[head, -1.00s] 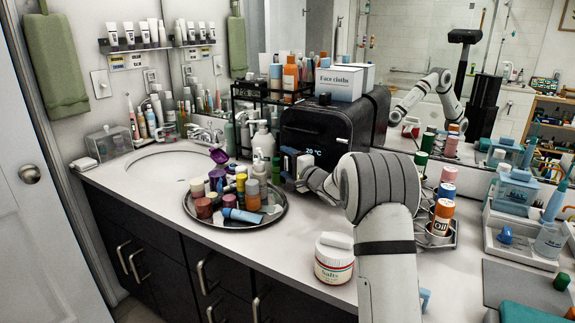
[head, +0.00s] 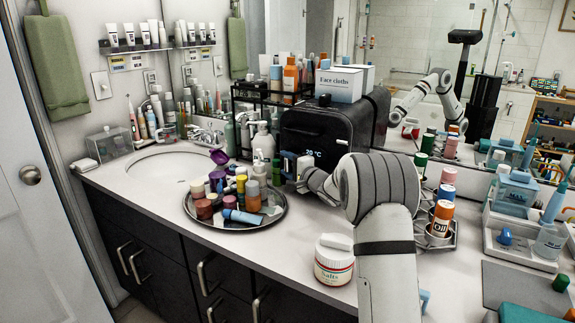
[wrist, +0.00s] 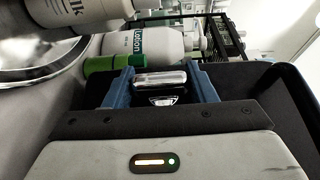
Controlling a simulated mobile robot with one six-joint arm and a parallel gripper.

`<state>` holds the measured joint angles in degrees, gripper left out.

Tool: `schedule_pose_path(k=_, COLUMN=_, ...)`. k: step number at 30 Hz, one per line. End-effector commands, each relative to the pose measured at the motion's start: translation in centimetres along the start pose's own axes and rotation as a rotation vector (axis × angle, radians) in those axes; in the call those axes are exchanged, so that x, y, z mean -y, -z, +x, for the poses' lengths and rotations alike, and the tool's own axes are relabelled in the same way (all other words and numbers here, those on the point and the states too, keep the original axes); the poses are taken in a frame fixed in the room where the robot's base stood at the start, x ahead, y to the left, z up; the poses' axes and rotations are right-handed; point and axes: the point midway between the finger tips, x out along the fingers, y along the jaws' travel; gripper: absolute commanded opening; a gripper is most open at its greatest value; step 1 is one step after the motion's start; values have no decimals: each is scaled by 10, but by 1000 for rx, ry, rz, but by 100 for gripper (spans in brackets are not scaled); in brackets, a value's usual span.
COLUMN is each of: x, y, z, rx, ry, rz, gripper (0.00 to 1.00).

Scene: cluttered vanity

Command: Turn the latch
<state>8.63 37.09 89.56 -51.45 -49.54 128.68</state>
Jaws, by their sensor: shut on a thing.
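The black mini fridge (head: 320,128) with a lit "20 °C" display stands on the counter in the head view. Its dark surface also fills the right of the wrist view (wrist: 285,90). A small silver latch (wrist: 160,78) sits between my blue fingers in the wrist view. My gripper (wrist: 164,74) is shut on it, one finger on each side. In the head view my gripper (head: 290,165) is at the fridge's front, where my wrist hides the latch.
A round tray (head: 275,222) crowded with bottles and jars lies left of my gripper. A salts jar (head: 333,262) stands near my forearm. A green-capped bottle (wrist: 105,64) and white bottles lie close beyond my fingers. Face cloths boxes (head: 340,83) sit on the fridge.

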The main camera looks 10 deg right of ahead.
Motion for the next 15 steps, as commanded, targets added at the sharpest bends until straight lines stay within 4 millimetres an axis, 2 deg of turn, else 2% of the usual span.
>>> schedule_pose_path(k=15, x=11, y=-1, z=0, rx=1, ry=-178, rz=-69, gripper=28)
